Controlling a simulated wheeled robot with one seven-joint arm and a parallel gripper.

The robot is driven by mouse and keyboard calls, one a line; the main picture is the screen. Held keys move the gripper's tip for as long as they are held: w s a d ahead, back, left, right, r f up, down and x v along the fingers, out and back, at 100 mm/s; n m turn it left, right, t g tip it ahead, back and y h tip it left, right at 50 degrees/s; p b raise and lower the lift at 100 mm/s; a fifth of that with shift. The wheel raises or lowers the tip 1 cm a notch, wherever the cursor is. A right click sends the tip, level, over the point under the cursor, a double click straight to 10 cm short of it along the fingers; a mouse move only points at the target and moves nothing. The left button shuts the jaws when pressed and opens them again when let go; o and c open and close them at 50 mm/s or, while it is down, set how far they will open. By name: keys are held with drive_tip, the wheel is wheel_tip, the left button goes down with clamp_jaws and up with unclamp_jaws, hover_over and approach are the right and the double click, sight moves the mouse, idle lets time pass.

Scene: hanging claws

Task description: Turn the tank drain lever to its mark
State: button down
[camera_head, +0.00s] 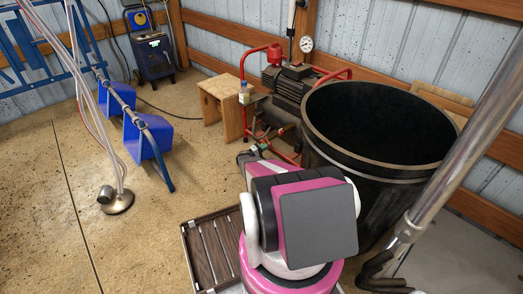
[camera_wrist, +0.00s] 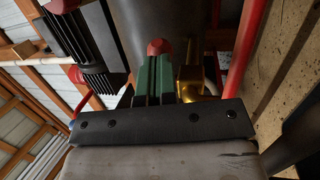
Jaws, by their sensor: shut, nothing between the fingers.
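The black tank (camera_head: 328,158) is a large open drum at the right of the head view. The lever's mark is not visible. In the head view my arm hides the drain.
A red-framed pump (camera_head: 284,90) stands behind the tank, beside a wooden stool (camera_head: 222,105). A red tube (camera_wrist: 245,50) runs close on the right in the wrist view. A slatted grate (camera_head: 208,250) lies on the floor; open floor is at left.

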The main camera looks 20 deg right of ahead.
idle(0.3)
drive_tip(key=shift+s+d+n+t+y, duration=0.1)
drive_tip(key=shift+s+d+n+t, duration=0.15)
drive_tip(key=shift+d+t, duration=0.25)
drive_tip(key=shift+s+d+n+t+y, duration=0.1)
drive_tip(key=shift+d+n+t, duration=0.2)
drive_tip(key=shift+d+t, duration=0.2)
drive_tip(key=shift+s+d+n+t+y, duration=0.1)
drive_tip(key=shift+s+d+n+t, duration=0.15)
drive_tip(key=shift+d+t, duration=0.25)
drive_tip(key=shift+d, duration=0.1)
